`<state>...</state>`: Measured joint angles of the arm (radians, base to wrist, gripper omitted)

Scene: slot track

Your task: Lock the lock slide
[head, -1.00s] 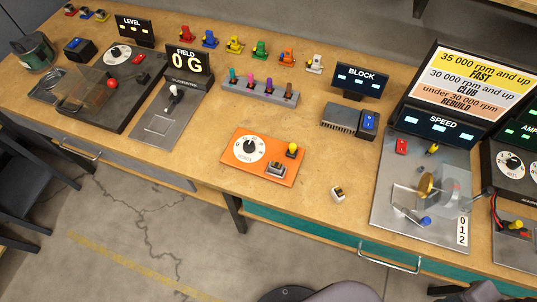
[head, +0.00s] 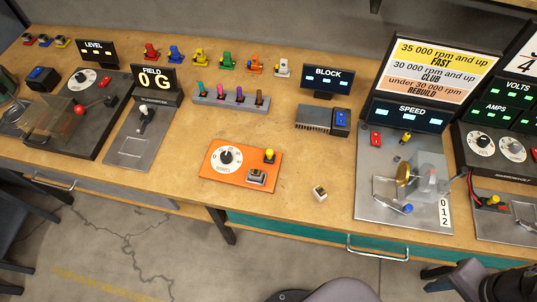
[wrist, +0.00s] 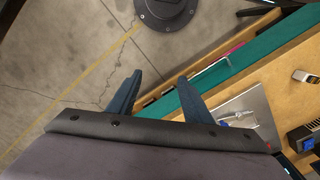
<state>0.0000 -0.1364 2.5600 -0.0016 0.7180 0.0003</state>
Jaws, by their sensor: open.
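No part is labelled as the lock slide, and I cannot tell for sure which it is. The speed station's grey metal plate (head: 380,205) is at the right of the bench. It carries a brass disc (head: 403,174), a clear guard (head: 431,172), a blue knob (head: 407,208) at the front, a red switch (head: 376,138) and a yellow-topped lever (head: 405,137). The plate also shows in the wrist view (wrist: 262,102). My gripper (wrist: 157,90) is open and empty in the wrist view, with its two dark blue fingers apart above the floor and bench front.
An orange dial panel (head: 212,172) and a small white-and-dark block (head: 320,193) lie left of the plate. The block station (head: 322,120) stands behind, the volts and amps panel (head: 500,155) to the right. Drawer handles (head: 377,252) stick out from the bench front. Bare wood lies between the panels.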

